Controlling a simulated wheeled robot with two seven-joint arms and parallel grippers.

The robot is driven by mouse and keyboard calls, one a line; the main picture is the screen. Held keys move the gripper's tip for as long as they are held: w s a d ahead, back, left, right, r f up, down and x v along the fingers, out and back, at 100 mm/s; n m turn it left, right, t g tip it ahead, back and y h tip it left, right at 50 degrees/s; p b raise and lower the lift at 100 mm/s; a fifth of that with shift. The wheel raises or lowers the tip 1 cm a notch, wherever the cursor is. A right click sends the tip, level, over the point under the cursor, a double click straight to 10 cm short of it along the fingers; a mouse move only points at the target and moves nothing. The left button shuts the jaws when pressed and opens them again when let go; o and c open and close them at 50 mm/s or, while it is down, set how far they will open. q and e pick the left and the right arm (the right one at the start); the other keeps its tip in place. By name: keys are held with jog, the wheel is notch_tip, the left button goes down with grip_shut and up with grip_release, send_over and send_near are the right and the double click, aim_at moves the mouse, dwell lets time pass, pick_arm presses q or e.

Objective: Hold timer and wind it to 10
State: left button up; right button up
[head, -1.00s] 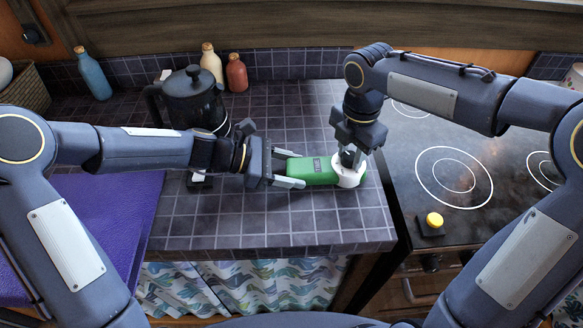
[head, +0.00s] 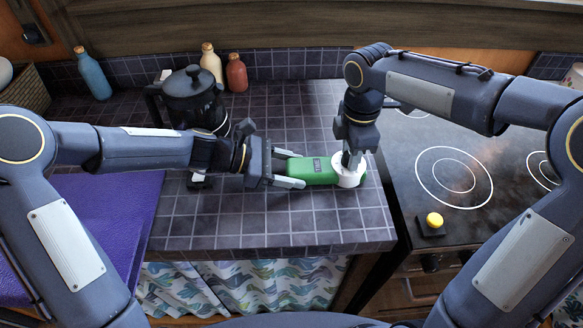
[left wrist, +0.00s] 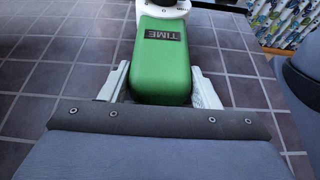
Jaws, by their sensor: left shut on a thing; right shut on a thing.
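The timer has a green body (head: 318,170) with a dark label and a round white dial (head: 349,171) at its right end. It lies on the tiled counter. My left gripper (head: 288,169) is shut on the left end of the green body, one finger on each side. In the left wrist view the green body (left wrist: 161,70) sits between the fingers, its label reading TIME, with part of the white dial beyond. My right gripper (head: 350,158) points down and is shut on the dial's centre. The grip itself is partly hidden, and I cannot read the dial setting.
A black French press (head: 190,98) stands behind my left forearm. Blue (head: 93,74), cream (head: 211,64) and red (head: 236,73) bottles stand near the back wall. A stove (head: 455,190) with a yellow button (head: 434,220) is at right. The front counter is clear.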

jog(key=shift+d+m, duration=0.1)
jog(key=shift+m, duration=0.2)
jog(key=shift+m, duration=1.4)
jog(key=shift+m, duration=1.4)
